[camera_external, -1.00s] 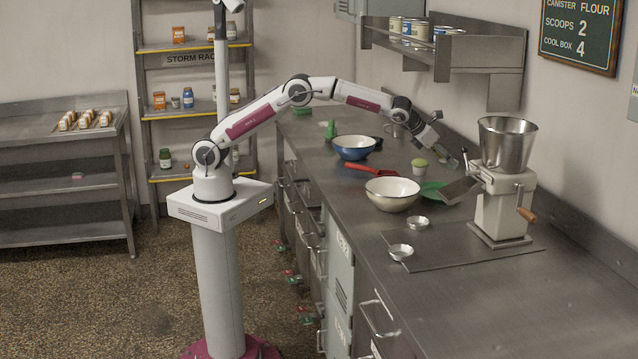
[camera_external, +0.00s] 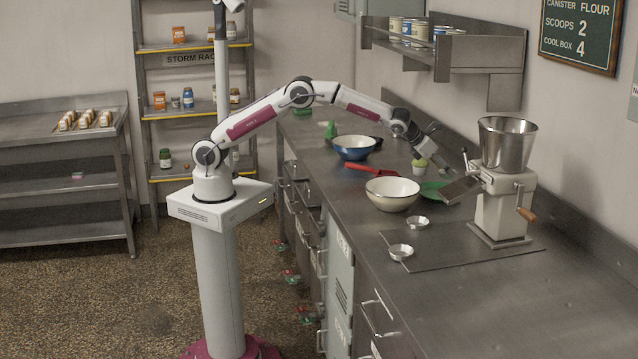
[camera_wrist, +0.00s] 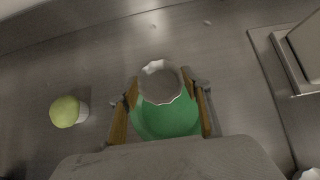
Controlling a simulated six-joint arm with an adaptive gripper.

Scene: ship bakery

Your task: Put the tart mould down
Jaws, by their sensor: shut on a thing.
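My gripper (camera_wrist: 161,90) is shut on a small fluted metal tart mould (camera_wrist: 162,84), with one finger on each side of it. The mould is over or close to a green item (camera_wrist: 166,120) in the wrist view; the gap below it cannot be told. In the external view my gripper (camera_external: 438,158) is low over the far side of the counter, left of the mill, and the held mould is hard to make out.
A green-topped cup (camera_wrist: 68,112) stands left of my gripper. The mill (camera_external: 502,200) is at the right. A cream bowl (camera_external: 392,194), a red-handled tool (camera_external: 370,168) and a blue bowl (camera_external: 353,147) are on the counter. The counter's near right is clear.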

